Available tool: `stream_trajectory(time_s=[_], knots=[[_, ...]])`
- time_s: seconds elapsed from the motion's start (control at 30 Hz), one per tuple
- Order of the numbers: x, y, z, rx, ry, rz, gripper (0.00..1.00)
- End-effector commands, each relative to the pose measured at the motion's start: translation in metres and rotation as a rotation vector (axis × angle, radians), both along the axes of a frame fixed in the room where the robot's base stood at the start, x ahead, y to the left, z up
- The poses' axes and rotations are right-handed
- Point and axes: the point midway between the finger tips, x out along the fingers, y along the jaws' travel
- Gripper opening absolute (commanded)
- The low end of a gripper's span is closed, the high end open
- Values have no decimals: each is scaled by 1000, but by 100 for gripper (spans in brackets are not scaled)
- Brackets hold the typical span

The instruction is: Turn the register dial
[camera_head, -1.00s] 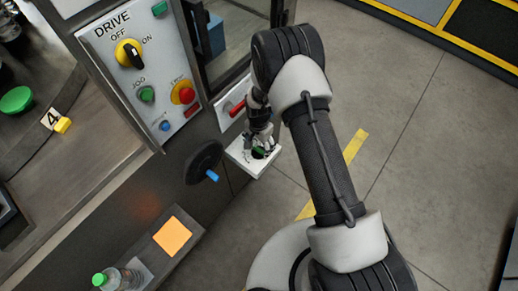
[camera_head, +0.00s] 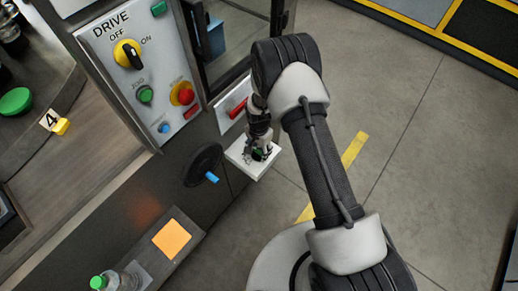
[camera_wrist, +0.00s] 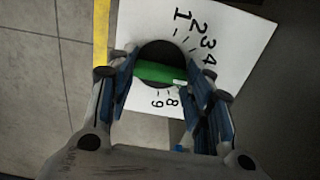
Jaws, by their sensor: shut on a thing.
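The register dial (camera_wrist: 160,52) is a black round knob with a green grip bar (camera_wrist: 158,73) across it. It sits on a white plate (camera_wrist: 232,58) printed with numbers. The 1, 2, 3, 4, 8 and 9 are readable in the wrist view; my right finger hides the stretch between 4 and 8. A white mark at the bar's right end points toward that hidden stretch. My gripper (camera_wrist: 164,97) is shut on the green bar, one finger at each end. In the head view, my gripper (camera_head: 262,145) is over the white plate (camera_head: 240,153), largely covering the dial.
A black handwheel (camera_head: 203,160) with a blue handle is left of the plate. The drive panel (camera_head: 112,62) with its yellow selector and red button is above left. A red-handled switch (camera_head: 237,107) is close above the plate. The floor at right is clear.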

Motion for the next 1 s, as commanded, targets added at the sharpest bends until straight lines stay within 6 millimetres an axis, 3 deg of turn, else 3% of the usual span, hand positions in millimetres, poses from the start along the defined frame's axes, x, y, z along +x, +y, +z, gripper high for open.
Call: stream_trajectory(time_s=[0.2,0.47,1.0], knots=[[0,0,0,0,0,0,23],[0,0,0,0,0,37,23],[0,0,-1,0,1,413,23]])
